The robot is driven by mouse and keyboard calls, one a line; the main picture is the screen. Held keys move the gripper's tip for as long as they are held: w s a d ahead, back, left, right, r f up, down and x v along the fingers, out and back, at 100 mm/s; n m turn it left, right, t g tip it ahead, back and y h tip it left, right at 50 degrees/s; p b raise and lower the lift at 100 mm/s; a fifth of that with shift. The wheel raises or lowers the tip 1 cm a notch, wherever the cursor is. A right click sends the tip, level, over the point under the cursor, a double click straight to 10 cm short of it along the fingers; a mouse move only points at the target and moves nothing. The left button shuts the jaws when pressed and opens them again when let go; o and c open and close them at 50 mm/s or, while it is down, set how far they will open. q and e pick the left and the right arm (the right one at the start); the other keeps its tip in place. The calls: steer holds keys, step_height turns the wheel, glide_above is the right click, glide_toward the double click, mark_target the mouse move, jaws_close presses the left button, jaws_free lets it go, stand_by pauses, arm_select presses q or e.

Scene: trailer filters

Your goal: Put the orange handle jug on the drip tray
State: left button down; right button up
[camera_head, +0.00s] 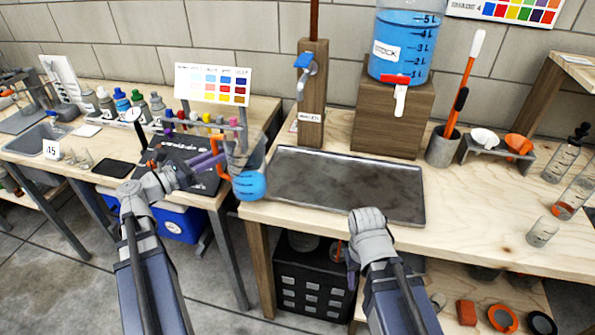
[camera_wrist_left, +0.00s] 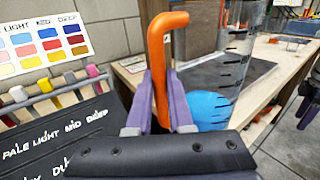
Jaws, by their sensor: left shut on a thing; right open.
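The orange handle jug (camera_head: 246,160) is a clear, graduated jug with blue liquid low in it. It is held at the left edge of the right-hand workbench, left of the drip tray. My left gripper (camera_head: 217,152) is shut on its orange handle; the left wrist view shows the handle (camera_wrist_left: 167,50) between purple fingers, with the clear wall (camera_wrist_left: 234,65) beyond. The drip tray (camera_head: 345,185) is a flat, dark grey, bare tray on the bench. My right gripper (camera_head: 353,262) is open and empty, low before the bench's front edge; its fingertips show poorly.
A wooden post with a blue tap (camera_head: 306,68) and a blue-filled tank (camera_head: 403,45) on a wooden block stand behind the tray. A grey cup (camera_head: 443,148) with tools is to its right. A colour chart (camera_head: 212,84) and several bottles are on the left bench.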

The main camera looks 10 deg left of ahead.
arm_select(q)
steer(key=f+b+x, duration=0.3)
steer(key=x, duration=1.5)
steer(key=shift+f, duration=0.25)
steer(key=shift+f+b, duration=0.1)
steer(key=shift+b, duration=0.25)
steer(key=c, duration=1.3)
jaws_free()
steer(key=shift+f, duration=0.1)
steer(key=o, duration=0.5)
